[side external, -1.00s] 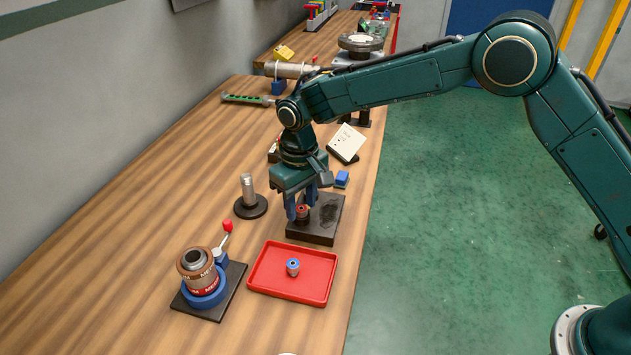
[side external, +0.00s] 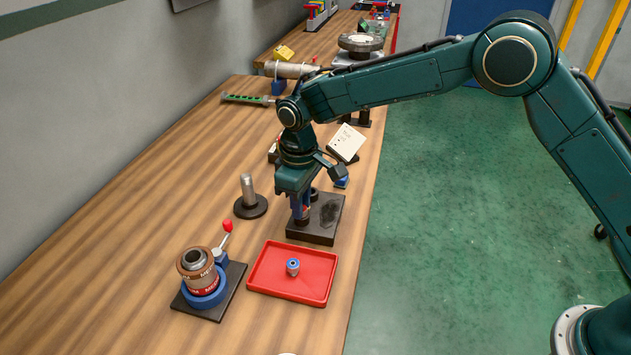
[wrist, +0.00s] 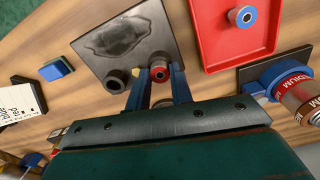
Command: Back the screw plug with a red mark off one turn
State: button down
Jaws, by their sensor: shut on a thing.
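My gripper (side external: 301,217) points straight down over the block. Its two blue fingers (wrist: 160,84) are closed on either side of the plug. In the side external view the fingers hide most of the plug. Whether its thread is partly out of the block cannot be told.
A dark round socket or plug (wrist: 116,80) sits beside the held one. A red tray (side external: 268,284) holds a blue-ringed plug (side external: 293,267). A vise with a brown labelled cylinder (side external: 194,263) and a metal post on a round base (side external: 248,187) stand to the left.

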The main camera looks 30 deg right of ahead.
jog(key=n, duration=0.7)
jog(key=shift+n, duration=1.7)
jog(key=n, duration=1.4)
jog(key=c, duration=1.3)
grip_release()
